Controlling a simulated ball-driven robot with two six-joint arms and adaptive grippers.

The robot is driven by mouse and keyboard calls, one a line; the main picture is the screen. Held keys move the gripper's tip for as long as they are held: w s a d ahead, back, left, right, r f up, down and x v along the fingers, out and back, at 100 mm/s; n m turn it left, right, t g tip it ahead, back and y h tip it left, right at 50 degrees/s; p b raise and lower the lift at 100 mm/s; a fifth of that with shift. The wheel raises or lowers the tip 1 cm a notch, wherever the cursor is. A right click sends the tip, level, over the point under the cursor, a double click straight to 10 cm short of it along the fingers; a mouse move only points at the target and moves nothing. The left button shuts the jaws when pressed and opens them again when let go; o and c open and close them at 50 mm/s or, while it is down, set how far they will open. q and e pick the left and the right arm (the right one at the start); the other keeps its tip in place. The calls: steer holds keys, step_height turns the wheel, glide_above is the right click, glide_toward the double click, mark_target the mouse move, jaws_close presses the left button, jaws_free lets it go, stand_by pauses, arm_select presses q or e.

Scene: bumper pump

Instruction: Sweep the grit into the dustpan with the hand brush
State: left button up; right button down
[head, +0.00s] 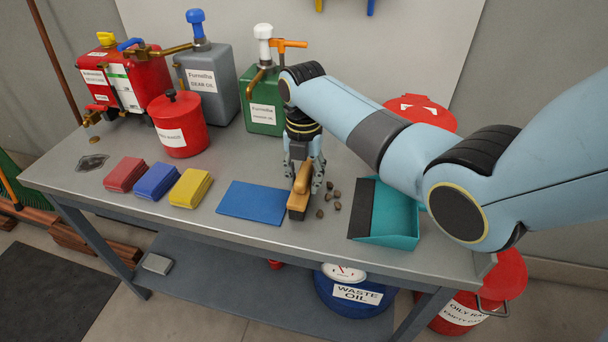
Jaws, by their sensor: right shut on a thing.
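The hand brush (299,198) has a tan wooden handle and a dark bristle end low at the bench top. My right gripper (304,180) is shut on the brush handle, pointing down. Several brown bits of grit (329,204) lie on the bench just right of the brush. The teal dustpan (397,222) lies right of the grit, its dark lip facing the grit; my right arm passes over its far part. I cannot tell whether the bristles touch the bench or any grit. My left gripper is not in view.
A blue mat (250,202) lies left of the brush. Yellow (190,187), blue (157,181) and red (124,174) cloth stacks sit farther left. A red pot (180,135) and a green can (257,110) stand behind. The bench's front edge is close to the dustpan.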

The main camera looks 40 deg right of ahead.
steer(key=shift+s+d+r+p, duration=0.1)
steer(key=shift+s+d+p, duration=0.2)
steer(key=shift+p, duration=0.2)
steer(key=shift+s+d+p, duration=1.05)
steer(key=shift+s+p, duration=0.2)
steer(key=shift+p, duration=0.05)
steer(key=shift+s+d+p, duration=1.05)
steer(key=shift+s+p, duration=0.05)
steer(key=shift+s, duration=0.15)
steer(key=shift+s+d+p, duration=0.55)
steer(key=shift+s+d, duration=0.2)
steer(key=shift+s, duration=0.1)
steer(key=shift+s+d+r+p, duration=0.2)
steer(key=shift+s+d+p, duration=0.4)
steer(key=shift+s+p, duration=0.15)
steer(key=shift+s+d+r+p, duration=0.15)
steer(key=shift+s+d+p, duration=0.45)
steer(key=shift+s+p, duration=0.1)
steer(key=shift+s+d, duration=0.1)
